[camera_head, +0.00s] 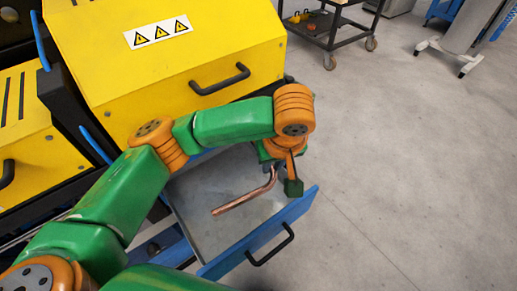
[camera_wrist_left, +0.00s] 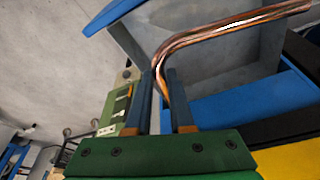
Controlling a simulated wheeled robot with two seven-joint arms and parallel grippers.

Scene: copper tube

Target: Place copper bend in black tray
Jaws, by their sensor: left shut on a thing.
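The copper bend (camera_head: 240,202) is a thin, shiny tube with a curved end. My left gripper (camera_head: 281,170) is shut on it near the bend. In the head view the bend appears over the open grey drawer; I cannot tell whether it touches the drawer floor. In the left wrist view the copper bend (camera_wrist_left: 225,29) passes between the two fingers of my left gripper (camera_wrist_left: 161,80), and its long part runs to the upper right. No black tray can be made out. My right gripper is not in view.
The open drawer (camera_head: 190,195) has a grey inside and a blue front (camera_head: 250,244) with a black handle. Above it is a yellow cabinet (camera_head: 160,75) with a black handle and warning labels. A black cart (camera_head: 340,30) stands far back. The grey floor at right is clear.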

